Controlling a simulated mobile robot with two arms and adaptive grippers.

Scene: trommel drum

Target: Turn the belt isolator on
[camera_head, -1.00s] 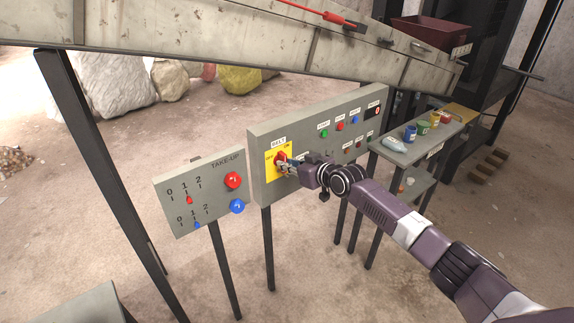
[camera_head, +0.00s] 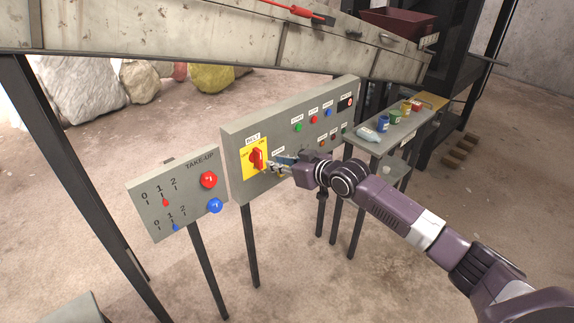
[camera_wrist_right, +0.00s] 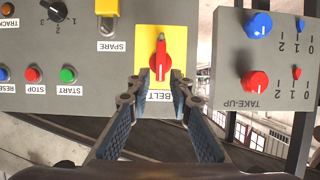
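The belt isolator is a red handle (camera_head: 257,159) on a yellow plate (camera_head: 247,171) under a BELT label, with OFF at its left and ON at its top. The handle stands upright, in line with ON. In the right wrist view, which is upside down to the panel, the red handle (camera_wrist_right: 161,58) is also upright. My right gripper (camera_head: 271,164) is just right of the handle and apart from it. In the right wrist view its fingertips (camera_wrist_right: 164,76) are parted, one to each side of the handle's near end, with nothing held. My left gripper is not in view.
A TAKE-UP panel (camera_head: 153,214) with red and blue knobs stands at the left. The grey panel (camera_head: 234,134) carries several buttons and a yellow SPARE part (camera_wrist_right: 106,24). A small shelf (camera_head: 397,134) with containers is at the right. A conveyor frame (camera_head: 190,48) runs behind.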

